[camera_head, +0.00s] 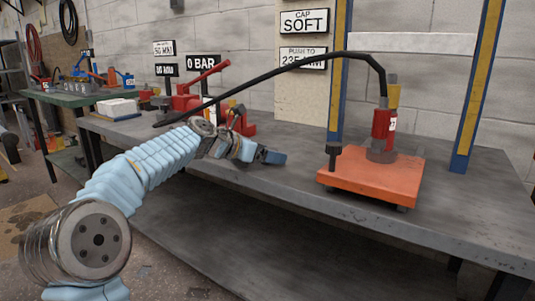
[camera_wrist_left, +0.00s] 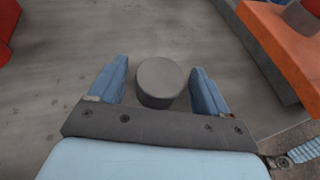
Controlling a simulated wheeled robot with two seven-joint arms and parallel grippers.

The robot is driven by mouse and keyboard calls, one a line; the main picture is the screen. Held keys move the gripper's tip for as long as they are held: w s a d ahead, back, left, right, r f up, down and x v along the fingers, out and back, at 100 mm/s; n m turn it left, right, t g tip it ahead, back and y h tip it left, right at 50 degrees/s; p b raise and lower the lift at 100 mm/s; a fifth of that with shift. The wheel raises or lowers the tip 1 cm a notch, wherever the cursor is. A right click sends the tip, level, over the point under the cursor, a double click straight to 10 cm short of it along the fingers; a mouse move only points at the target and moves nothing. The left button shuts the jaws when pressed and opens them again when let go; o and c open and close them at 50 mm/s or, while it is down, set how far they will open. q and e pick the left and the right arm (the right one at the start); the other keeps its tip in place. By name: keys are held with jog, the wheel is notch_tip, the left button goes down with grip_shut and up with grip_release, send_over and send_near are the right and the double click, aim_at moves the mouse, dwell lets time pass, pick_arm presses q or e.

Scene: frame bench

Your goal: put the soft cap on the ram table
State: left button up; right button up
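A short grey cylinder (camera_wrist_left: 159,82), which looks like the soft cap, stands on the bench in the left wrist view. My left gripper (camera_wrist_left: 160,68) is open, with one blue finger on each side of it and a gap on both sides. In the head view the left gripper (camera_head: 270,157) is low over the bench, left of the orange ram table (camera_head: 370,180); the cylinder is hidden there. The ram table carries a red ram (camera_head: 383,128) with a grey base, and its orange edge shows at the top right of the wrist view (camera_wrist_left: 272,35). My right gripper is not in view.
A black hose (camera_head: 290,66) arches from the red hand pump (camera_head: 190,97) to the ram. Blue and yellow frame posts (camera_head: 476,85) stand beside the ram table. The bench (camera_head: 265,190) in front of the gripper is clear.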

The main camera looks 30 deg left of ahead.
pick_arm(q)
jog(key=shift+r, duration=0.1)
jog(key=shift+s+a+r, duration=0.1)
jog(key=shift+s+r, duration=0.05)
jog(key=v, duration=1.1)
jog(key=shift+s+p, duration=0.35)
